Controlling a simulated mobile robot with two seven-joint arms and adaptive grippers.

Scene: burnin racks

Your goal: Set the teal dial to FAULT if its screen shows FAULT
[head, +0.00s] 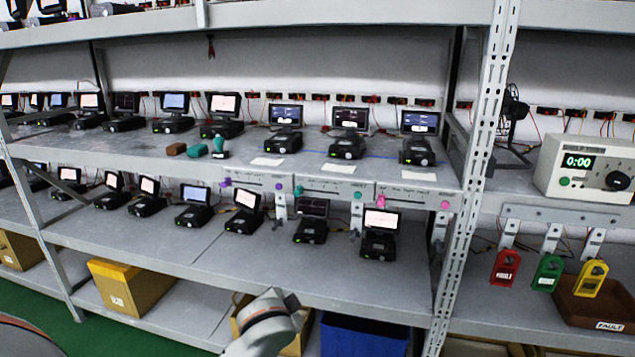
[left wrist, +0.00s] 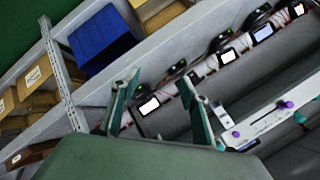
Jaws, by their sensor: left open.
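The teal dial (head: 357,195) is a small round knob at the right end of the middle panel on the shelf's front edge. A teal slider knob (head: 298,190) sits at that panel's left end. The unit above has a dark screen (head: 350,118) with small light marks, too small to read. My left gripper (left wrist: 157,82) is open and empty in the left wrist view, its two green fingers apart. A panel with purple knobs (left wrist: 236,134) shows right of the fingers there, apart from them. My right gripper is not in view.
Neighbouring panels have a purple knob (head: 279,186) and a pink knob (head: 445,205). Several units with lit screens stand on both shelves. A timer box (head: 585,168) and red, green and yellow tags (head: 505,268) are at the right. A blue bin (head: 362,335) is below.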

